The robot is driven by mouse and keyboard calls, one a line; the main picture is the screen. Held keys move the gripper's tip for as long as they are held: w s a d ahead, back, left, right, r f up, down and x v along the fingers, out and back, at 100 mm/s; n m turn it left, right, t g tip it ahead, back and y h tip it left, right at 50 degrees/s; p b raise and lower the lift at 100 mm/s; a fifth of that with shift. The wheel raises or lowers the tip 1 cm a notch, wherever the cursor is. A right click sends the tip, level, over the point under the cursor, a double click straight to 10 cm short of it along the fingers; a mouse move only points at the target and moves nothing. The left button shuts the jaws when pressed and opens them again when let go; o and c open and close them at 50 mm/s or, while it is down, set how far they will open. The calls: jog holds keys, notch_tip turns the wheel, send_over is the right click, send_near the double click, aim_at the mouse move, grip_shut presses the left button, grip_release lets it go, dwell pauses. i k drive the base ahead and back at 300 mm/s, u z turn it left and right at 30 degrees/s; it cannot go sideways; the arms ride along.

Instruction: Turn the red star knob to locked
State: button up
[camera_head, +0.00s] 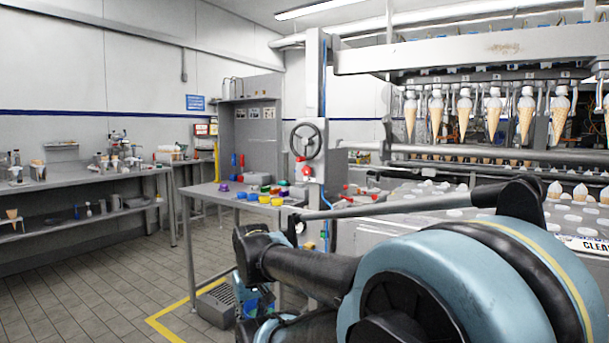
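A small red knob (306,171) sits on the upright grey panel, just below a dark handwheel (306,141). It is too small to tell whether it is the star knob, or which way it is turned. Another small red part shows on the panel at the handwheel's lower edge. No locked marking can be read. My arm fills the lower right foreground, with a large blue-grey joint and a black link reaching left. I cannot make out my gripper or its fingers in this view.
A grey table (187,200) with several coloured knobs stands left of the panel. The cone machine (470,58) fills the right side, with hanging cones above its trays. Workbenches (70,183) line the left wall. Tiled floor (90,285) is open at lower left, beside yellow floor tape (165,329).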

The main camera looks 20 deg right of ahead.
aim_at(306, 170)
jog(key=k, duration=1.4)
jog(key=u, duration=0.3)
jog(key=i, duration=1)
